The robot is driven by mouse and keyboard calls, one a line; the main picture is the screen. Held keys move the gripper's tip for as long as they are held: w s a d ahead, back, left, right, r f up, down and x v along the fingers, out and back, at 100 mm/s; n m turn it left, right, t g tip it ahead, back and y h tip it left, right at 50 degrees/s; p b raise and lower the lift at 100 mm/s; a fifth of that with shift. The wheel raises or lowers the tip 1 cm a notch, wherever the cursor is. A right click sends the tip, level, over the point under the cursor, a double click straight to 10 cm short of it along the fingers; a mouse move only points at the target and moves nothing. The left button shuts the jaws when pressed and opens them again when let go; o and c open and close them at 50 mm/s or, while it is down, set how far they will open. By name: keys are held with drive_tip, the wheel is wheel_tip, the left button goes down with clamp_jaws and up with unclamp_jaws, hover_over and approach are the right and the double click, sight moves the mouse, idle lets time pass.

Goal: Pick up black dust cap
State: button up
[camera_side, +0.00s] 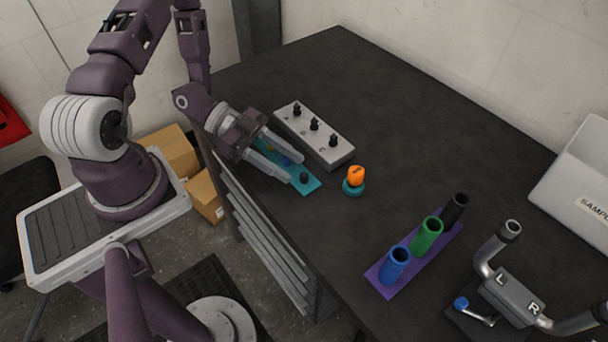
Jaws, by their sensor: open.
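A small black dust cap (304,177) sits near the right end of a teal strip (313,187) at the table's left edge. Blue and yellow bits show farther back on the strip, partly hidden by my gripper. My gripper (296,170) is open, low over the strip. Its two fingers point toward the black cap, with the fingertips just short of it in the picture. I cannot tell whether a fingertip touches the cap or how high the fingers are. The gap between the fingers looks empty.
A grey block (335,154) with several black pegs stands behind the strip. An orange piece on a teal base (354,187) stands to the right. Blue, green and black tubes stand on a purple strip (390,284). A handlebar (510,290) lies front right. The table's (420,130) back middle is clear.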

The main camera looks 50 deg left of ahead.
sight(303, 174)
drive_tip(key=x, duration=0.3)
drive_tip(key=shift+r, duration=0.1)
clamp_jaws()
drive_tip(key=shift+r, duration=0.15)
